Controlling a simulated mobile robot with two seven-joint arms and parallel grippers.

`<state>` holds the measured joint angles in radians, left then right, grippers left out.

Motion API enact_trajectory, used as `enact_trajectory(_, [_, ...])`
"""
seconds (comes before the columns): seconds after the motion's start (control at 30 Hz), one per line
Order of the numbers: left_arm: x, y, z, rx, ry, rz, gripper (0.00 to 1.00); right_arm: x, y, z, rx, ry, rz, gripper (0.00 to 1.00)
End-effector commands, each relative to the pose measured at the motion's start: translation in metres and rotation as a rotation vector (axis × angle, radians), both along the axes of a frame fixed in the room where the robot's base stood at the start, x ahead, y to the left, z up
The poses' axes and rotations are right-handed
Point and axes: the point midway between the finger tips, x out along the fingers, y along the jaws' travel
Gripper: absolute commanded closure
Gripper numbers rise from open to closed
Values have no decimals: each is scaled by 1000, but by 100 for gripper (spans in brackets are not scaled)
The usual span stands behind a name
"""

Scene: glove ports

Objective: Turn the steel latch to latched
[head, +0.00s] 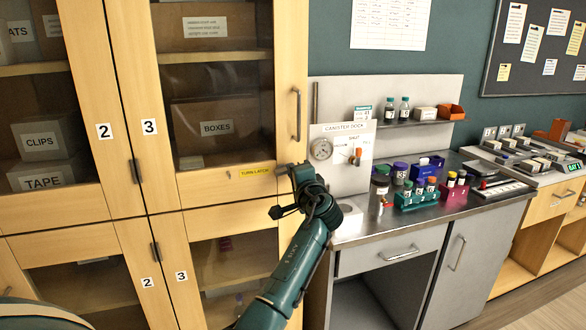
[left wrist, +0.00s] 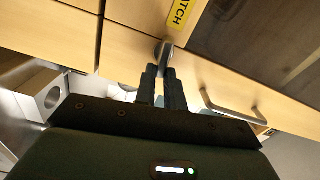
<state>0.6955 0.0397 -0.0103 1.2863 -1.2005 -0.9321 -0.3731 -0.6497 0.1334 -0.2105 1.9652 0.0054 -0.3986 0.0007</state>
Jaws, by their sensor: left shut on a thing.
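The steel latch (left wrist: 164,50) is a small grey rounded piece on the light wood cabinet front, close to the yellow label (left wrist: 181,13) that ends in "LATCH". My left gripper (left wrist: 162,72) is shut on the latch, with its two dark fingers on either side of it. In the head view my left gripper (head: 284,172) is at the right edge of the cabinet door, just right of the yellow "TURN LATCH" label (head: 255,173). The gripper and wrist hide most of the latch there, and I cannot tell its angle. My right gripper is not in view.
A vertical door handle (head: 297,115) is above my left gripper. A steel bench (head: 475,205) stands to the right with racks of capped vials (head: 416,195) and a "CANISTER DOCK" panel (head: 342,150). Shut glass-fronted cabinet doors fill the left.

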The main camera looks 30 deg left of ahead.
Motion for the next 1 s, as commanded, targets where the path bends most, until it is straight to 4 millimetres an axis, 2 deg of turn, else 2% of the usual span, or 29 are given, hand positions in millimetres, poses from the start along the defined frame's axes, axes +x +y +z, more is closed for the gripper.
enact_trajectory(0.3, [0, 0, -2, 89, 101, 1, 100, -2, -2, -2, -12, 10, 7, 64])
enact_trajectory(0.87, [0, 0, -3, 109, 125, 0, 100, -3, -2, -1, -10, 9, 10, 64])
enact_trajectory(0.9, [0, 0, -3, 109, 125, 0, 87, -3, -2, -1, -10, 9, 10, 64])
enact_trajectory(1.0, [0, 0, -3, 109, 124, 0, 79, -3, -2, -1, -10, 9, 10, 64])
